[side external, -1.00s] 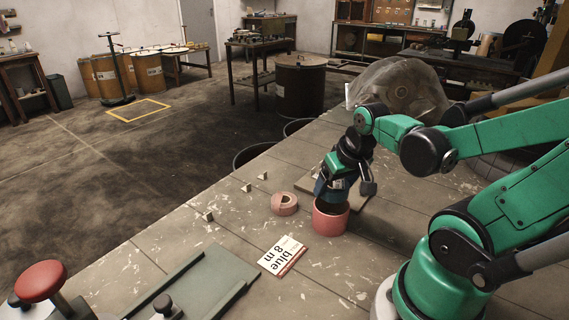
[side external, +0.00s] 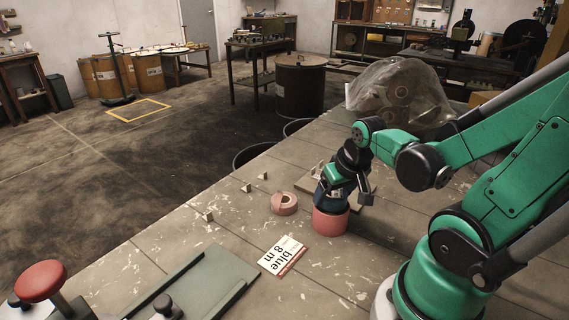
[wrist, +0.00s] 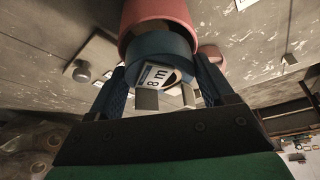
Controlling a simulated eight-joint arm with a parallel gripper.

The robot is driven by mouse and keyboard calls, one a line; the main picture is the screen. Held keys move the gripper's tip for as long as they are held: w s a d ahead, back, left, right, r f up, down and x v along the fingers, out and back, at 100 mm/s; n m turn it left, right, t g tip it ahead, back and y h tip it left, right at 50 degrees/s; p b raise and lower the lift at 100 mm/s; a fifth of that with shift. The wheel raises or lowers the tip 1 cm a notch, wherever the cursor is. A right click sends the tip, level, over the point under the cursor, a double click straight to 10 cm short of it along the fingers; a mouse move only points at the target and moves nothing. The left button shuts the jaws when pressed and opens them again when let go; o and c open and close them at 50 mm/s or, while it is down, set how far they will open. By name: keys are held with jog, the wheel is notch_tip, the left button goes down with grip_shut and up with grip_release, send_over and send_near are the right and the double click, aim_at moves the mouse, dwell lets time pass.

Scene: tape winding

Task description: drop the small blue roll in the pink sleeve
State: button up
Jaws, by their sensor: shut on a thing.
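The pink sleeve (side external: 330,223) stands upright on the bench, and its wall also shows at the top of the wrist view (wrist: 155,12). My gripper (side external: 331,189) is directly above it, pointing down. In the wrist view my gripper (wrist: 163,74) is shut on the small blue roll (wrist: 160,48), one finger on each side. The roll's label reads "8 m". The roll (side external: 327,199) is at the sleeve's mouth and hides the opening. I cannot tell how far it is inside the sleeve.
A pink tape roll (side external: 284,204) lies just left of the sleeve. A card reading "blue 8 m" (side external: 282,256) lies in front. A clear bag of rolls (side external: 400,92) stands behind. Small pale blocks (side external: 207,216) dot the bench's left edge; the front bench is mostly free.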

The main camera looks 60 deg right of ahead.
dwell(0.3)
jog(key=o, duration=1.2)
jog(key=shift+r, duration=0.1)
jog(key=shift+r, duration=2.9)
jog(key=w+a+n+t, duration=0.1)
jog(key=a+n, duration=0.1)
jog(key=a, duration=0.2)
jog(key=w+a+r+n+t+y, duration=0.1)
jog(key=w+a+n, duration=0.1)
jog(key=a, duration=0.2)
jog(key=w+a+n+t+y, duration=0.1)
jog(key=a+n, duration=0.1)
jog(key=a, duration=0.2)
jog(key=shift+w+r, duration=0.2)
jog(key=shift+w, duration=0.15)
